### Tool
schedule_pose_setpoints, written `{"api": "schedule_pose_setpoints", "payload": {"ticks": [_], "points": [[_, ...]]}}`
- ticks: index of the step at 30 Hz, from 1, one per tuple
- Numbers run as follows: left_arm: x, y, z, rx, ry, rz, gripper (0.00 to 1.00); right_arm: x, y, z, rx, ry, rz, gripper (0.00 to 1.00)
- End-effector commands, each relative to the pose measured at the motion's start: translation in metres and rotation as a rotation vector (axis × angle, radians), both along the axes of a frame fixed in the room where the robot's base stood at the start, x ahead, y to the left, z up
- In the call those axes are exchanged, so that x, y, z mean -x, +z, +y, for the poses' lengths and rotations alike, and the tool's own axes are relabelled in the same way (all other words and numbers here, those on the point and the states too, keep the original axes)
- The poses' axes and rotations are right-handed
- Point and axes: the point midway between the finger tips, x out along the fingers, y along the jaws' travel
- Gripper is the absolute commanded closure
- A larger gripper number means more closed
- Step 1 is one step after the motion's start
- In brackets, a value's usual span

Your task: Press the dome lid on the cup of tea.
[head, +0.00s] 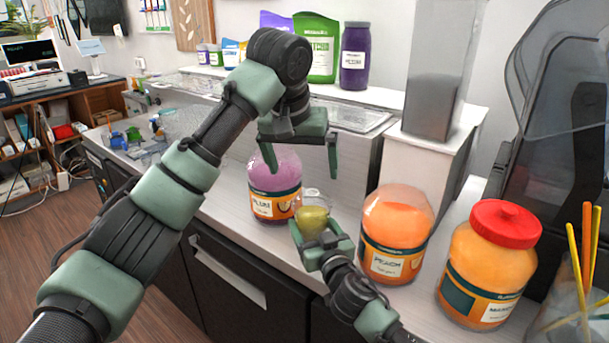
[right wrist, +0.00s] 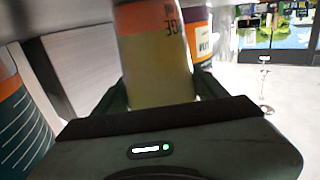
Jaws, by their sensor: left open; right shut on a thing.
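The cup of tea (head: 313,222), clear with yellow-green drink, stands upright in my right gripper (head: 319,235), which is shut around it. In the right wrist view the yellowish cup (right wrist: 158,82) fills the space between the fingers. A clear part shows above the drink in the head view; I cannot tell whether it is the dome lid or the bare upper cup wall. My left gripper (head: 301,172) is open, fingers pointing down, above and slightly left of the cup. I see nothing between its fingers.
A plum jar (head: 272,187) stands left of the cup, a peach jar (head: 398,225) right of it, and a red-lidded mango jar (head: 489,265) farther right. Straws (head: 572,255) stand at the right edge. A metal-topped unit (head: 352,118) and shelf of bags lie behind.

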Motion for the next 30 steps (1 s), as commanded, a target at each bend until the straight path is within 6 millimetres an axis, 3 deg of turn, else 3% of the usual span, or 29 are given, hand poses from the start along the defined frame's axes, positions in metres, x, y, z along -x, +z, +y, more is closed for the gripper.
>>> {"api": "schedule_pose_setpoints", "payload": {"ticks": [8,9,11,23,30], "points": [[0.001,0.001,0.0,0.001,0.0,0.0,0.0,0.0,0.001,0.0,0.0,0.001,-0.001,1.0],[0.001,0.001,0.0,0.001,0.0,0.0,0.0,0.0,0.001,0.0,0.0,0.001,-0.001,0.19],[0.001,0.001,0.0,0.001,0.0,0.0,0.0,0.0,0.001,0.0,0.0,0.001,-0.001,0.03],[0.0,0.001,0.0,0.001,0.0,0.0,0.0,0.004,0.0,-0.001,-0.001,0.0,0.0,0.02],[0.0,-0.003,0.0,0.001,0.0,0.0,0.0,0.033,-0.002,-0.012,-0.002,0.0,0.001,0.02]]}}
